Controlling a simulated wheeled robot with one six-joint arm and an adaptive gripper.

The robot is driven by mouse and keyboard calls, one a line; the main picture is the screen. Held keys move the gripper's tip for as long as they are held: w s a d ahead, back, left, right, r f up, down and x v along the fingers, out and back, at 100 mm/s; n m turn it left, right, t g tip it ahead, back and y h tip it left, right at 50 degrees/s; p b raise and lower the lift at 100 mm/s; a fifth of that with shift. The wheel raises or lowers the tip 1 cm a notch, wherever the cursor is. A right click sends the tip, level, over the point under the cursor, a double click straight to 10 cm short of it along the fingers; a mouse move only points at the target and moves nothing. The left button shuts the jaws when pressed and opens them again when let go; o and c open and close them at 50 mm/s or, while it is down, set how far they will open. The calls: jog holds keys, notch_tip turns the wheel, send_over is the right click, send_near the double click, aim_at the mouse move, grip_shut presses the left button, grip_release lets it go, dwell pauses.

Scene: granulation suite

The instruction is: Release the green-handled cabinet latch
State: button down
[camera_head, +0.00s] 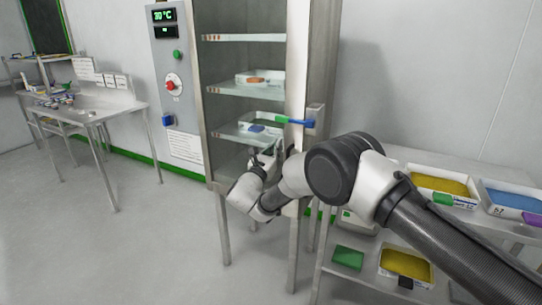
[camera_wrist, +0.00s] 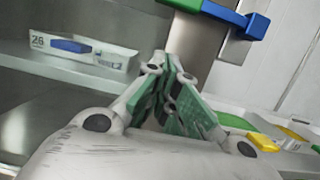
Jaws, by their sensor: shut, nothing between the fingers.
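The cabinet latch (camera_head: 300,122) is a short bar on the cabinet's right door post, with a green end to the left and a blue part to the right. In the wrist view the latch (camera_wrist: 226,14) crosses the top edge, partly cut off. The cabinet (camera_head: 209,115) is a tall steel and glass case with shelves inside. My gripper (camera_wrist: 168,62) is shut and empty, its green-padded fingers pointing up towards the post below the latch, apart from the handle. In the head view my gripper (camera_head: 262,158) is small and partly hidden by my arm, lower left of the latch.
A shelf tray with a blue block (camera_wrist: 70,46) lies left of my gripper, inside the cabinet. A control panel (camera_head: 172,85) is on the cabinet's left. A rack with yellow-filled trays (camera_head: 440,184) stands right. A steel table (camera_head: 95,108) stands far left, with clear floor between.

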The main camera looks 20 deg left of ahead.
aim_at(284, 125)
jog(key=shift+x, duration=1.05)
notch_tip(284, 125, up, 2)
jog(key=shift+w+r, duration=0.15)
jog(key=shift+r, duration=0.1)
jog(key=shift+d+r, duration=0.1)
jog(key=shift+r, duration=0.7)
jog(key=shift+r, duration=0.1)
jog(key=shift+a+r+m, duration=0.2)
jog(key=shift+r+m, duration=0.05)
jog(key=shift+m, duration=0.25)
